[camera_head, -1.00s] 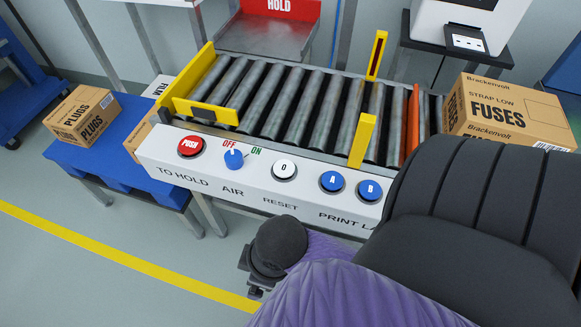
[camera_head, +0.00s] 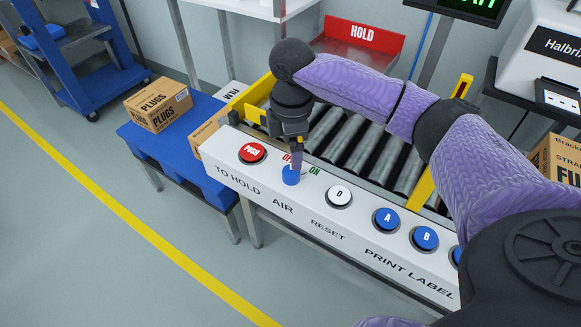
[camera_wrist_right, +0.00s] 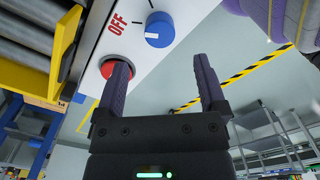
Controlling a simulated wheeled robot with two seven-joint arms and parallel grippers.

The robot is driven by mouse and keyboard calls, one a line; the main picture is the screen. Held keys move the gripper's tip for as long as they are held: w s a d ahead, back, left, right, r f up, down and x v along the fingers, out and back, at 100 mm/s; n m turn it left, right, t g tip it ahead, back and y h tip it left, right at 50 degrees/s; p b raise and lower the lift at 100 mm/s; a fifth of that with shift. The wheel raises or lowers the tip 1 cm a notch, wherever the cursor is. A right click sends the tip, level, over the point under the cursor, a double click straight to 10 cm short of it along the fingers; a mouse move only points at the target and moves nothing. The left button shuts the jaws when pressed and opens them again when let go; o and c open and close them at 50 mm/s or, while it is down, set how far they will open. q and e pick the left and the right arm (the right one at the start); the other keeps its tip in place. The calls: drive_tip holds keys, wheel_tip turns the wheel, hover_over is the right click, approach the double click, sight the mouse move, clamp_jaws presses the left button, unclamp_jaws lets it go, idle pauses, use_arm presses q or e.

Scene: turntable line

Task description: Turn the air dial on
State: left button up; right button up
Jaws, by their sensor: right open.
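The blue air dial (camera_head: 290,176) sits on the white control panel between OFF and ON labels, above the word AIR. In the right wrist view the dial (camera_wrist_right: 160,29) shows a white mark on the side towards OFF. My right gripper (camera_head: 297,158) is above the dial in the head view and partly covers the OFF label. In the wrist view its two fingers (camera_wrist_right: 163,78) are apart with nothing between them, and the dial lies beyond the fingertips. Whether they touch the dial is unclear. My left gripper is out of view.
The red PUSH button (camera_head: 253,152) is close left of the dial, and the white reset button (camera_head: 339,195) is to its right. Blue A (camera_head: 386,220) and B (camera_head: 425,237) buttons follow. A yellow guard (camera_head: 255,112) and rollers (camera_head: 385,150) lie behind the panel.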

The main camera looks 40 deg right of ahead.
sight(291, 170)
wheel_tip(291, 170, down, 7)
drive_tip(key=b, duration=0.3)
drive_tip(key=shift+f, duration=0.2)
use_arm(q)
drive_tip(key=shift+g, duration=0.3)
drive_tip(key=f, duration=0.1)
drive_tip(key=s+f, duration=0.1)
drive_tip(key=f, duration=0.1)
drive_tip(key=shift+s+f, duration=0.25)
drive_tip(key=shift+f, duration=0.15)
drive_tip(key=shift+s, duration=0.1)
use_arm(e)
drive_tip(key=shift+r, duration=0.1)
